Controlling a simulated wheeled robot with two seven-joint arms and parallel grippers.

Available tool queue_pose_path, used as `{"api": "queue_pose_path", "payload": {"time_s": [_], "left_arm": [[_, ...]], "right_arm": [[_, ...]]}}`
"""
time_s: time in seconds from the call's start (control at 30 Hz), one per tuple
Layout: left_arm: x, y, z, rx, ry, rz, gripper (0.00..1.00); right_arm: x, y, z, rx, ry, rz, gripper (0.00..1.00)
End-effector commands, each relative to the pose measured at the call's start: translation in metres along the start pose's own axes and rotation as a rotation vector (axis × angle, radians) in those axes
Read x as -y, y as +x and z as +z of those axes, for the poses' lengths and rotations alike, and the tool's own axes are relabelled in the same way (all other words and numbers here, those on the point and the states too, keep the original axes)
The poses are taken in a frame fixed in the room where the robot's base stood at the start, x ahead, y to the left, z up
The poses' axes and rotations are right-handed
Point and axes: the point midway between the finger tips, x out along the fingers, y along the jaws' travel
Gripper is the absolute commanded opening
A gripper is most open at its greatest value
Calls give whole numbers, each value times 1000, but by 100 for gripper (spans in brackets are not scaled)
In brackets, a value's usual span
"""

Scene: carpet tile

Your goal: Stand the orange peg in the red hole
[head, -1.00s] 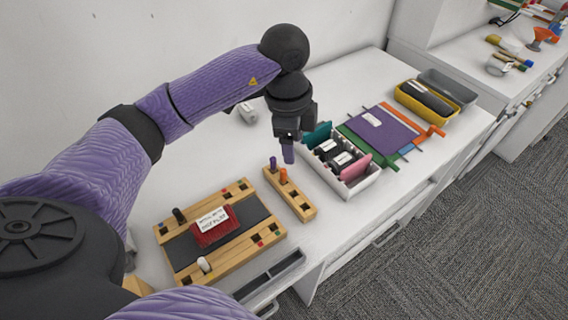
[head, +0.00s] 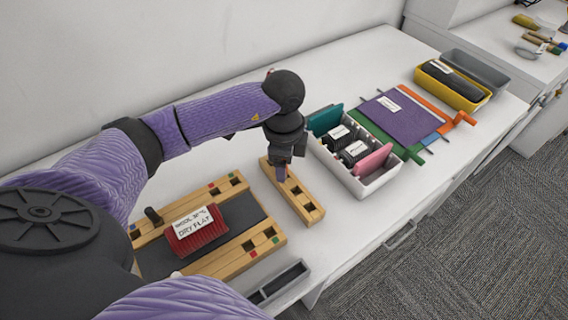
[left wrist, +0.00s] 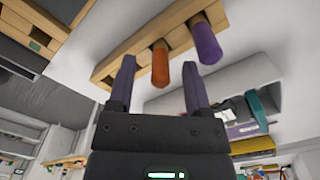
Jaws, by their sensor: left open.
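The orange peg (left wrist: 160,63) stands in a narrow wooden rack (head: 305,208), beside a purple peg (left wrist: 206,42). My left gripper (head: 282,173) is over the rack's far end and hides both pegs in the head view. In the left wrist view its open fingers (left wrist: 159,76) appear on either side of the orange peg, with a gap to each side. My right gripper is not in view.
A white box (head: 372,187) with cards is right of the rack. A purple folder (head: 403,120) and yellow tray (head: 455,95) lie beyond. A grey tray (head: 280,282) is near the front edge.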

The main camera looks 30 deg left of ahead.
Motion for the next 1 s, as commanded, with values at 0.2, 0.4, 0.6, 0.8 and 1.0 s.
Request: {"api": "queue_pose_path", "payload": {"time_s": [0.2,0.4,0.6,0.8,1.0], "left_arm": [[0,0,0,-1,1,-1,62],[0,0,0,-1,1,-1,19],[0,0,0,-2,1,0,0],[0,0,0,-2,1,-1,0],[1,-31,-1,-4,2,-6,0]], "right_arm": [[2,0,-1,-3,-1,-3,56],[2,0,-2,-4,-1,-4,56],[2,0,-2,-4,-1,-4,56],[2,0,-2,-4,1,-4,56],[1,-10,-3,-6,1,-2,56]]}}
